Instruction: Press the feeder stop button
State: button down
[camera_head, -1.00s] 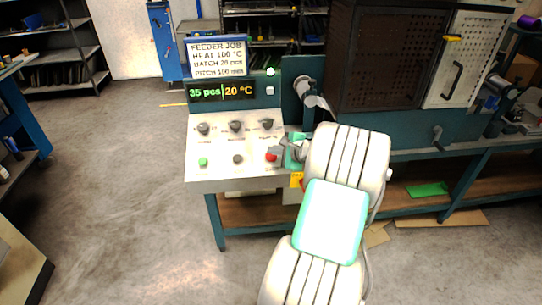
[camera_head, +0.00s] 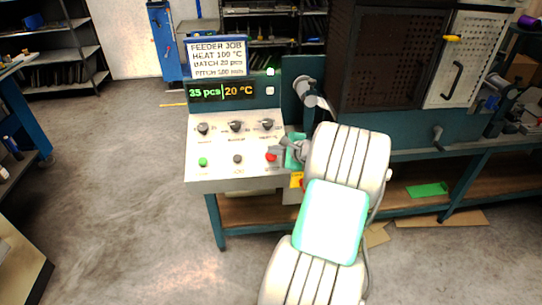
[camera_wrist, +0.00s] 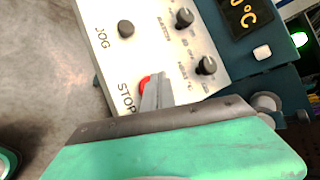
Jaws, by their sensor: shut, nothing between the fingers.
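The red stop button (camera_head: 270,157) is at the lower right of the light control panel (camera_head: 220,172). In the wrist view the red button (camera_wrist: 145,84) shows beside the word STOP, partly hidden by my fingers. My gripper (camera_head: 274,149) is shut and empty, its tips just above and right of the button in the head view. In the wrist view my fingertips (camera_wrist: 157,78) overlap the button's edge; I cannot tell whether they touch it. The display (camera_head: 222,91) reads 35 pcs and 20 °C.
A green button (camera_head: 203,162) and a dark JOG button (camera_head: 238,159) lie left of the red one. Three dark knobs (camera_head: 236,127) stand above this row. A crank (camera_head: 304,87) and a dark perforated cabinet (camera_head: 385,60) are to the right.

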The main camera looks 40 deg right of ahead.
jog(key=shift+f, duration=0.4)
jog(key=shift+w+d+f+b, duration=0.2)
jog(key=shift+f+b, duration=0.1)
jog(key=shift+f, duration=0.25)
dwell(0.6)
jog(key=shift+r, duration=0.1)
jog(key=shift+s+a+r+p, duration=0.1)
jog(key=shift+s+r+p, duration=0.05)
jog(key=shift+r+p, duration=0.3)
jog(key=shift+s+a+r+p, duration=0.1)
jog(key=shift+r+p, duration=0.25)
jog(key=shift+p, duration=0.1)
jog(key=shift+r, duration=0.15)
jog(key=r+p, duration=0.1)
jog(key=s+r+p, duration=0.1)
jog(key=r+p, duration=0.1)
jog(key=a+r+p, duration=0.1)
jog(key=shift+s+r, duration=0.15)
jog(key=shift+r, duration=0.15)
